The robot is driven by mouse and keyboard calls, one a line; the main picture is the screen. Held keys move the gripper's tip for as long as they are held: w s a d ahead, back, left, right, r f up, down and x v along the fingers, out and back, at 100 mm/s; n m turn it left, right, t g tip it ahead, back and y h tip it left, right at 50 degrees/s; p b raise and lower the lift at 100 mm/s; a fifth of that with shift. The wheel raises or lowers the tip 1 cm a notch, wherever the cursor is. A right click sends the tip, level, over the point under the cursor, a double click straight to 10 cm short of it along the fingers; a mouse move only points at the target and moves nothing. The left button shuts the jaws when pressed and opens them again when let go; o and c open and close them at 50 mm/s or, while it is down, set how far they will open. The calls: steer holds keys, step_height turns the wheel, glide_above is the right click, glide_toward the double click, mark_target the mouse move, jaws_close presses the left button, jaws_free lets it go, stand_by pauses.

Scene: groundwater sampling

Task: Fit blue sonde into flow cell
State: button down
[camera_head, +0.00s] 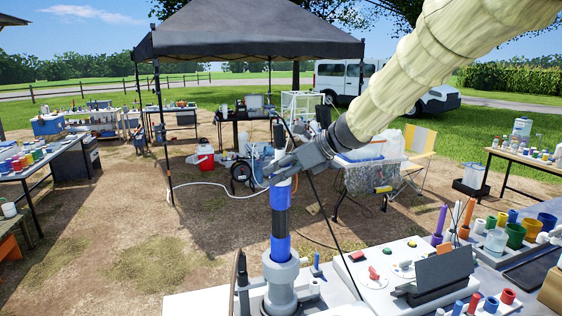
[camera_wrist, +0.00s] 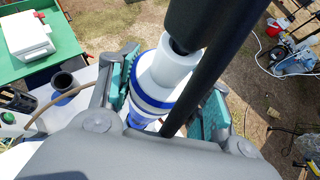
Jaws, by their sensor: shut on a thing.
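The blue sonde (camera_head: 281,222) stands upright in the head view, with a black band around its middle and a white upper part. My gripper (camera_head: 284,170) is shut on it near the top. In the wrist view the teal finger pads (camera_wrist: 168,95) lie on either side of the sonde's white and blue upper body (camera_wrist: 155,98). A thick black cable rises from its top. The grey flow cell (camera_head: 281,283) stands directly below. The sonde's lower end meets the flow cell's mouth; I cannot tell how deep it sits, and that end is hidden in the wrist view.
A white panel with knobs (camera_head: 385,268) and a dark upright plate (camera_head: 443,270) stand right of the flow cell. Several coloured pots and bottles crowd the table's right side. Open ground lies beyond the table.

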mark_target(281, 183)
steer(key=shift+f+p, duration=0.45)
steer(key=shift+f, duration=1.35)
steer(key=c, duration=0.6)
jaws_free()
steer(key=shift+f, duration=0.15)
steer(key=shift+c, duration=0.2)
steer(key=shift+s, duration=0.1)
steer(key=b+v, duration=0.3)
steer(key=v, duration=0.9)
